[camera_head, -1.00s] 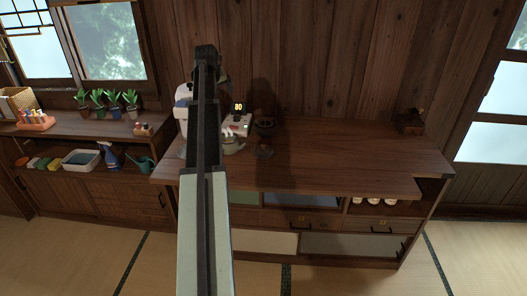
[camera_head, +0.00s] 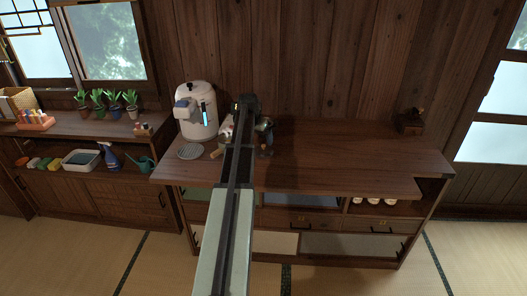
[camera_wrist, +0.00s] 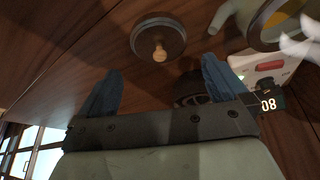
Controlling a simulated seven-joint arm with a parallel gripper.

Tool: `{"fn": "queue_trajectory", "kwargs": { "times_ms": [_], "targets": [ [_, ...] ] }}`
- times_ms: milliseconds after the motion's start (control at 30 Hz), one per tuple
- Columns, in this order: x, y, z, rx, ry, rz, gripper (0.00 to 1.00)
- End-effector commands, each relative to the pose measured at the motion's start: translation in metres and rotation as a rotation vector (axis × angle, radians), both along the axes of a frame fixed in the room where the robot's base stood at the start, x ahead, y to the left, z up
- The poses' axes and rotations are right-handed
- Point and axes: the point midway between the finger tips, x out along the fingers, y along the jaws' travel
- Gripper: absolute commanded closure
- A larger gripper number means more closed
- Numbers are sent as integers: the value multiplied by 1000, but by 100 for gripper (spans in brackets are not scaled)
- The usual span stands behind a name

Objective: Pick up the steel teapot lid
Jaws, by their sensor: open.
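The steel teapot lid (camera_wrist: 158,38) is a dark round disc with a light wooden knob, flat on the brown counter. It shows at the top middle of the wrist view. My gripper (camera_wrist: 160,82) is open and empty. Its two blue fingers are spread wide, and the lid appears between and beyond their tips, apart from them. The grey teapot (camera_wrist: 275,28), with its spout, is at the top right of the wrist view on a white scale (camera_wrist: 268,68). In the head view my arm and gripper cover most of the lid's area.
A white water boiler (camera_head: 197,110) stands left of my arm, with a round grey mat (camera_head: 190,151) before it. A dark round item (camera_wrist: 190,88) lies near the right finger.

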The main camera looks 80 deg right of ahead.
Motion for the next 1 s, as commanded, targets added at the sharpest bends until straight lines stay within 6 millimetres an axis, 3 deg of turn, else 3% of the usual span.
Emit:
{"fn": "queue_trajectory", "kwargs": {
  "times_ms": [133, 467, 800, 1000],
  "targets": [
    [-3, -8, -20, 1, 0, 1, 0],
    [-5, -13, -35, 0, 0, 2, 0],
    [-12, -25, -71, 1, 0, 2, 0],
    [-13, -28, -81, -1, 0, 2, 0]
  ]
}}
